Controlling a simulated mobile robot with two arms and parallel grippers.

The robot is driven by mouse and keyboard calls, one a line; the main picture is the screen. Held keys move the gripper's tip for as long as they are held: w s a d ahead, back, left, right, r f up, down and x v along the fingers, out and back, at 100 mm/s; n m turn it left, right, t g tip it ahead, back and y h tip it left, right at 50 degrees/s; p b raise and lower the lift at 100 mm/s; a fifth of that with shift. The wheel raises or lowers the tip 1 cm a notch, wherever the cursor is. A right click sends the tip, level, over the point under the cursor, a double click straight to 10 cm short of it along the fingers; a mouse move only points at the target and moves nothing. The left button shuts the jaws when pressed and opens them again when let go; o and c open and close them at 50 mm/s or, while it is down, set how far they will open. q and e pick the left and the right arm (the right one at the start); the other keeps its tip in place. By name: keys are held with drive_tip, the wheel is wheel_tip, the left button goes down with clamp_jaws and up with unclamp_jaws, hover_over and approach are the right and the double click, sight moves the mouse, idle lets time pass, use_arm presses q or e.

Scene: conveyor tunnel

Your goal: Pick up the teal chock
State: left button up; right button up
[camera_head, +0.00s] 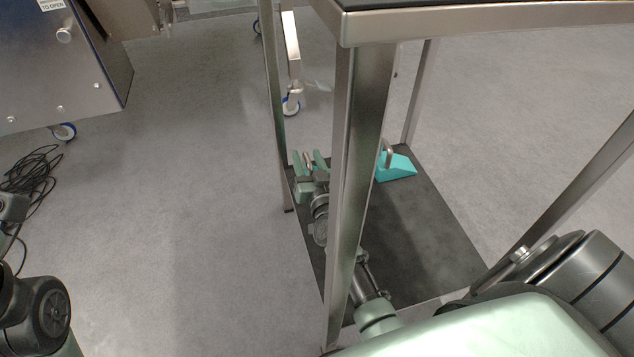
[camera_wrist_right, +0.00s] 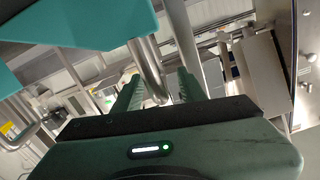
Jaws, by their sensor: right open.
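The teal chock (camera_head: 395,167) rests on the dark lower shelf of a metal-framed table, behind the near table leg. Its bent metal handle (camera_head: 387,150) rises from it, partly hidden by that leg. My right gripper (camera_head: 310,158) is open and empty, low over the shelf's left side, left of the leg and the chock. In the right wrist view the chock (camera_wrist_right: 85,22) fills the upper left. Its handle (camera_wrist_right: 148,65) shows in the gap between the open fingers (camera_wrist_right: 158,76); I cannot tell how far beyond the fingertips it is. My left gripper is not in view.
The near table leg (camera_head: 355,180) crosses in front of my right arm. The tabletop edge (camera_head: 480,20) overhangs the shelf (camera_head: 430,240). A steel machine on casters (camera_head: 65,70) and black cables (camera_head: 30,175) are at left. The floor between is clear.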

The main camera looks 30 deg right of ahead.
clamp_jaws()
drive_tip(key=shift+r, duration=0.1)
idle(1.2)
